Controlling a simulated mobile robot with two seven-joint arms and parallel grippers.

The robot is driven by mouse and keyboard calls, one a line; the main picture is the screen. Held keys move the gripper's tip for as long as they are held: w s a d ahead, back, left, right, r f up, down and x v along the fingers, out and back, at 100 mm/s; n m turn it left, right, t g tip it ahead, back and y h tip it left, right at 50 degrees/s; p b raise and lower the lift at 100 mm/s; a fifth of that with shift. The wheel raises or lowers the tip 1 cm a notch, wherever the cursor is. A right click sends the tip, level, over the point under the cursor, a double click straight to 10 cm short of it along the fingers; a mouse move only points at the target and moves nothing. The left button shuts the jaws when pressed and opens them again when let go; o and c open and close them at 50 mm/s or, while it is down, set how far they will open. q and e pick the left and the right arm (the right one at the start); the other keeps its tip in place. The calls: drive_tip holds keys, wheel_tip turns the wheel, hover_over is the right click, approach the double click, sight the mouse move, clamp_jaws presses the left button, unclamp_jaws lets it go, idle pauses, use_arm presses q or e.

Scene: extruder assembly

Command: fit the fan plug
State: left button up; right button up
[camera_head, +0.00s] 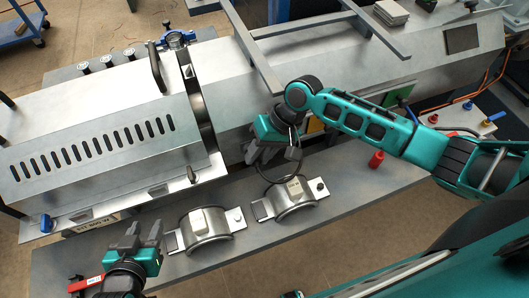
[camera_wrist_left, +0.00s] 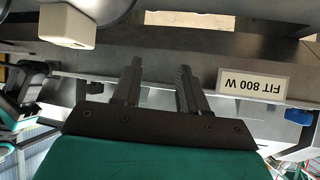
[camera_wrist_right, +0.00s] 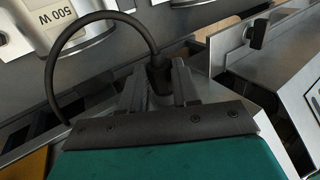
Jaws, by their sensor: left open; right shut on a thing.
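In the right wrist view, a black plug (camera_wrist_right: 158,76) with a thick black cable (camera_wrist_right: 95,17) sits between the fingers of my right gripper (camera_wrist_right: 155,88). That gripper is shut on it. The cable arcs left and back down. In the head view, my right gripper (camera_head: 262,156) is low in front of the machine's body, above the shelf, and the cable (camera_head: 298,158) loops beside it. The plug is mostly hidden there. I cannot make out a socket for it. My left gripper (camera_head: 144,234) is open and empty at the front left; it also shows in the left wrist view (camera_wrist_left: 157,72).
Two curved metal heater shells lie on the shelf (camera_head: 330,203): one with a white block (camera_head: 208,222), one labelled 500 W (camera_head: 292,194). A red cylinder (camera_head: 376,159) stands farther right. The slotted cover (camera_head: 100,140) and a FIT 800 W label (camera_wrist_left: 250,82) are near my left gripper.

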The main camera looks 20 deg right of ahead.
use_arm(q)
drive_tip(key=shift+w+f, duration=0.1)
drive_tip(key=shift+w, duration=0.25)
use_arm(e)
drive_tip(key=shift+w+a+r+t, duration=0.2)
drive_tip(key=shift+w+a+r, duration=0.05)
drive_tip(key=shift+w+r, duration=0.3)
drive_tip(key=shift+w+a+r+t, duration=0.2)
drive_tip(key=shift+w+r, duration=0.35)
drive_tip(key=shift+s+a+f, duration=0.1)
drive_tip(key=shift+s+f, duration=0.1)
drive_tip(key=shift+s, duration=0.35)
drive_tip(key=shift+s+f, duration=0.1)
drive_tip(key=shift+s, duration=0.45)
clamp_jaws()
drive_tip(key=shift+s+a, duration=0.1)
drive_tip(key=shift+s, duration=0.3)
use_arm(q)
drive_tip(key=shift+w+a+f, duration=0.15)
drive_tip(key=shift+a+f, duration=0.05)
drive_tip(key=shift+a, duration=0.25)
use_arm(e)
drive_tip(key=shift+s, duration=1.05)
drive_tip(key=shift+s+f, duration=0.1)
